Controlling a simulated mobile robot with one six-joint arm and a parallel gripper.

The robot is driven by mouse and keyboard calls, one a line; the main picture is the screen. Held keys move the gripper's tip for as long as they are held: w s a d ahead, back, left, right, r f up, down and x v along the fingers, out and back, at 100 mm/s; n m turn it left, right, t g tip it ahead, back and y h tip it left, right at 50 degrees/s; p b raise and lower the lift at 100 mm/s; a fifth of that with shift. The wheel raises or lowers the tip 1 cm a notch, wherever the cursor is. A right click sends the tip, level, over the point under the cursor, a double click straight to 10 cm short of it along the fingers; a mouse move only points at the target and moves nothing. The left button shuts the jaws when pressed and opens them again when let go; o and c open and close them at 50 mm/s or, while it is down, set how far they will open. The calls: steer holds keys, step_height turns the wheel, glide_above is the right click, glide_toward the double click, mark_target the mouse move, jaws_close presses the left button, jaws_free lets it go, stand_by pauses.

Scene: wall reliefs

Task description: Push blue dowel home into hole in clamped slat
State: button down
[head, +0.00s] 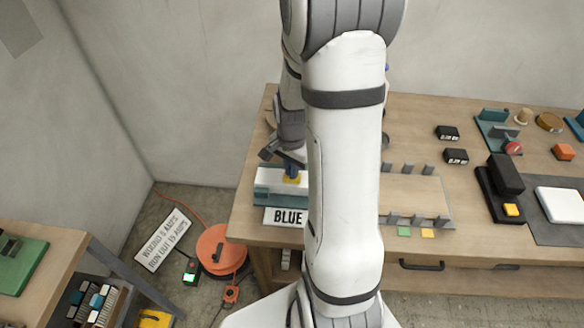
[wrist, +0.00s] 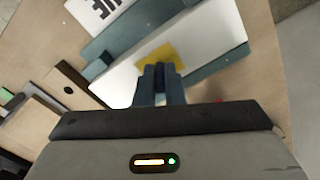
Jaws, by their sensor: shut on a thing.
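The pale slat (head: 268,180) stands in a teal clamp (head: 262,198) at the left end of the bench, and the slat also shows in the wrist view (wrist: 118,80). A yellow patch (wrist: 172,52) marks the slat. My gripper (head: 290,165) is directly over this patch, shut on the blue dowel (head: 292,171). In the wrist view my gripper's fingers (wrist: 160,75) reach the patch and hide most of the dowel. The hole is hidden, so I cannot tell how deep the dowel sits.
A "BLUE" sign (head: 285,217) lies in front of the clamp. My arm covers the bench's middle-left. To the right are a pegged fixture (head: 418,200), black boxes (head: 456,156) and a black press-like device (head: 505,180). An orange cable reel (head: 220,248) is on the floor.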

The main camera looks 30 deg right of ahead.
steer(key=shift+f+b, duration=0.45)
steer(key=shift+f, duration=0.2)
steer(key=c, duration=1.5)
jaws_free()
steer(key=shift+o, duration=0.2)
steer(key=shift+r, duration=0.1)
step_height(320, 180, up, 8)
steer(key=shift+f, duration=0.1)
steer(key=shift+c, duration=0.5)
